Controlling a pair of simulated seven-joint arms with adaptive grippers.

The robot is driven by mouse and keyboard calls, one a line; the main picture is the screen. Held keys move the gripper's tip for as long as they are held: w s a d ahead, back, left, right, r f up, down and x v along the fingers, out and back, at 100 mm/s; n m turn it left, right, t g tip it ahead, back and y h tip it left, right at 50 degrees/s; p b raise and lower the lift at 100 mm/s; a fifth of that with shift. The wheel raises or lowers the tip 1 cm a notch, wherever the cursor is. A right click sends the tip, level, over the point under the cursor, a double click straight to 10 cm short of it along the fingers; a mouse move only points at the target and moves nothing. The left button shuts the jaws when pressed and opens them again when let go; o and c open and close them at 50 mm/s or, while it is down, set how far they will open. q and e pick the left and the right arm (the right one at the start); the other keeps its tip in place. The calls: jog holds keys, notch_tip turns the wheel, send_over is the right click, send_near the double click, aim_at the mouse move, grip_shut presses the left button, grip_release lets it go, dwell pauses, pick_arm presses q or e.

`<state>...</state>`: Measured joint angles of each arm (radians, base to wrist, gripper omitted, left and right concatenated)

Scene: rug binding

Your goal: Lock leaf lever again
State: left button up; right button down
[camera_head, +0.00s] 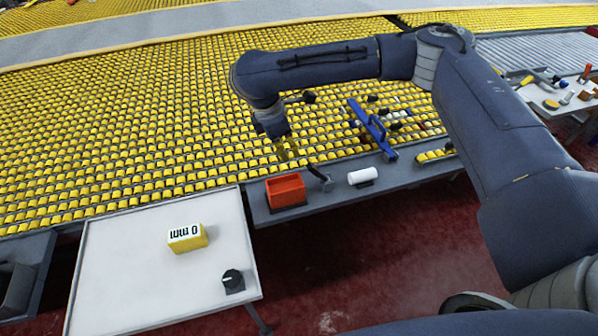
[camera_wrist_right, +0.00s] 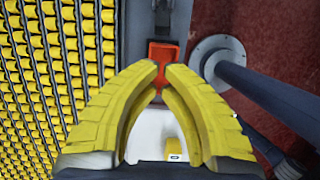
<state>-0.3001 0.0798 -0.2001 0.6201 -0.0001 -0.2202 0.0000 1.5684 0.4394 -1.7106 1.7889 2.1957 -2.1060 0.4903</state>
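A small black lever (camera_head: 320,177) stands tilted on the grey rail, just right of the orange-red bin. I take it to be the leaf lever; whether it is locked cannot be told. My right gripper (camera_head: 288,149), with yellow fingers, hangs above the yellow belt, up and left of the lever in the picture and apart from it. A dark grey part (camera_wrist_right: 162,18) shows beyond the bin there, possibly the lever's base. My left gripper is not in view.
The orange-red bin (camera_head: 285,191) and a white cylinder (camera_head: 361,176) sit on the rail. A blue handle (camera_head: 372,130) lies behind. A pale table (camera_head: 130,270) holds a yellow "0 mm" block (camera_head: 188,238) and a black knob (camera_head: 232,279). A tool table stands right.

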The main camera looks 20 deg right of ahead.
aim_at(318, 174)
jog(key=shift+x, duration=5)
jog(key=shift+w+a+r, duration=0.1)
